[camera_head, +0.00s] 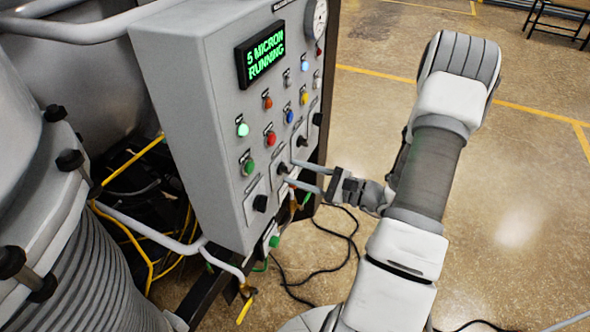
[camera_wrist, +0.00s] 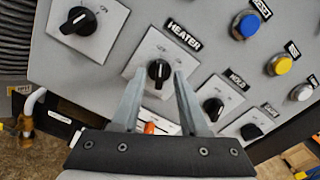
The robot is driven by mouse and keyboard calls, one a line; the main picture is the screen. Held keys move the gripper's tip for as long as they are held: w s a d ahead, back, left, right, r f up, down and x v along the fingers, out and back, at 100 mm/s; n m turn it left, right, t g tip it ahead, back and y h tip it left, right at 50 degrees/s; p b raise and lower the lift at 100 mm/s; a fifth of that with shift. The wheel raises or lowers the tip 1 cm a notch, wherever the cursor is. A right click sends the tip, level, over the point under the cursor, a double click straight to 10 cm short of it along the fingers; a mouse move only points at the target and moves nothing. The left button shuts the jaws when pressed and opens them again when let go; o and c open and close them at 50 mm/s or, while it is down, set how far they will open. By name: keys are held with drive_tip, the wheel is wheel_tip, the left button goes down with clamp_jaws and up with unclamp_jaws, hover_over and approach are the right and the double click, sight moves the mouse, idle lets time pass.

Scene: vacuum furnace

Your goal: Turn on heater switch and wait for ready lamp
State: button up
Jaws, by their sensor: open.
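The heater switch is a black rotary knob (camera_wrist: 158,72) on a light square plate under a black HEATER label (camera_wrist: 183,36); its handle points roughly up in the wrist view. In the head view the knob (camera_head: 283,168) sits low on the grey control panel (camera_head: 185,100). My gripper (camera_head: 290,171) is open, its fingertips at the panel. In the wrist view the gripper (camera_wrist: 159,75) has one finger on each side of the knob, with gaps visible. A pale green lamp (camera_head: 242,130) looks lit; lamp labels are too small to identify the ready lamp. The display (camera_head: 262,55) reads "5 MICRON RUNNING".
Another knob (camera_wrist: 78,20) is left of the heater switch, and the HOLD knob (camera_wrist: 213,108) is close to its right. Blue (camera_wrist: 246,26) and yellow (camera_wrist: 280,65) buttons are above right. Pipes and yellow cables (camera_head: 125,235) run left of the panel. Open floor lies to the right.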

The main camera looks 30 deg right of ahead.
drive_tip(key=shift+w+a, duration=0.3)
drive_tip(key=shift+w, duration=0.05)
clamp_jaws()
idle(0.4)
drive_tip(key=m+p, duration=0.2)
drive_tip(key=m, duration=0.3)
drive_tip(key=shift+d+r+m, duration=0.1)
drive_tip(key=shift+r+m, duration=0.05)
drive_tip(key=shift+m, duration=0.15)
drive_tip(key=m+p, duration=0.2)
drive_tip(key=m, duration=0.2)
drive_tip(key=shift+w+d+m+p, duration=0.1)
drive_tip(key=shift+m+p, duration=0.35)
drive_tip(key=shift+m, duration=0.65)
